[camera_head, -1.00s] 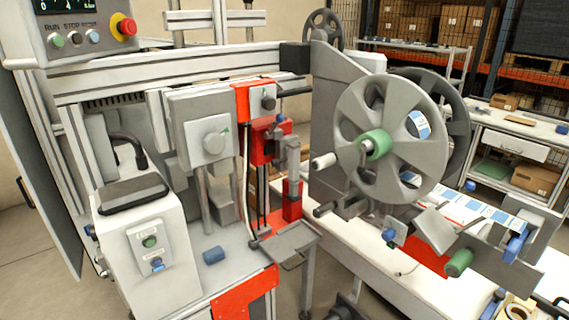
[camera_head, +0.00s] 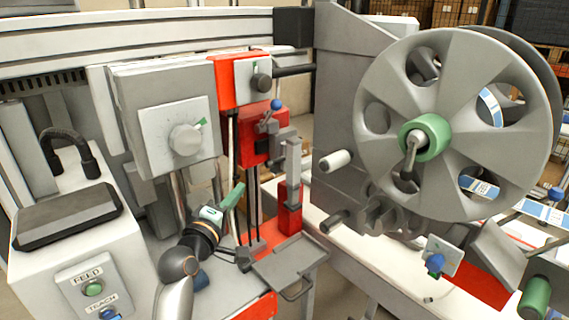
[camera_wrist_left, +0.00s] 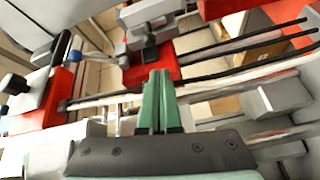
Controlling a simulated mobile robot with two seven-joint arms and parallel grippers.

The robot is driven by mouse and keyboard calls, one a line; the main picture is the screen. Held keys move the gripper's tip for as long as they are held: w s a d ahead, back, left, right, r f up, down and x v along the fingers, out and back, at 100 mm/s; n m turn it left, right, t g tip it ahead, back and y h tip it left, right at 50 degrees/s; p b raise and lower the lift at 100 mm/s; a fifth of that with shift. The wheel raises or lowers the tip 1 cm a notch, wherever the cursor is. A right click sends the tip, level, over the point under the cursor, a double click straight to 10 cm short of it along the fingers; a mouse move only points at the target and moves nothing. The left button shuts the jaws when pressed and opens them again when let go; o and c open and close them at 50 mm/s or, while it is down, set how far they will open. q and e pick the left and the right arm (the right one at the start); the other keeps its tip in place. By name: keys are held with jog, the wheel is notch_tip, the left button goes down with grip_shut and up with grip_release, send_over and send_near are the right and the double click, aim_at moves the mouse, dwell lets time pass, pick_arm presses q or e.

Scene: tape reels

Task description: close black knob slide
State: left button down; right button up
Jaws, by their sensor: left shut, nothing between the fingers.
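The black knob (camera_head: 261,83) sits on a grey plate on the upper red block (camera_head: 228,92), on the machine's vertical rods. It also shows at the left edge of the left wrist view (camera_wrist_left: 16,84). A lower red block (camera_head: 252,151) carries a grey bracket and a blue knob (camera_head: 277,104). My left gripper (camera_head: 236,192) is low in front of the rods, below both blocks, with its green fingers pointing up and right. The fingers are together and empty in the left wrist view (camera_wrist_left: 157,75), apart from the knob. My right gripper is out of view.
A grey box with a dial (camera_head: 185,138) stands left of the rods. A large grey reel (camera_head: 455,125) is on the right. A small grey tray (camera_head: 290,265) lies below the rods. A white box with buttons (camera_head: 75,250) is at lower left.

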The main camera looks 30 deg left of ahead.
pick_arm(q)
jog(key=w+r, duration=0.1)
send_near(283, 166)
jog(key=w+a+r, duration=0.3)
jog(key=w+a, duration=0.1)
jog(key=a, duration=0.1)
jog(key=shift+s+a+f, duration=0.1)
jog(key=shift+a, duration=0.15)
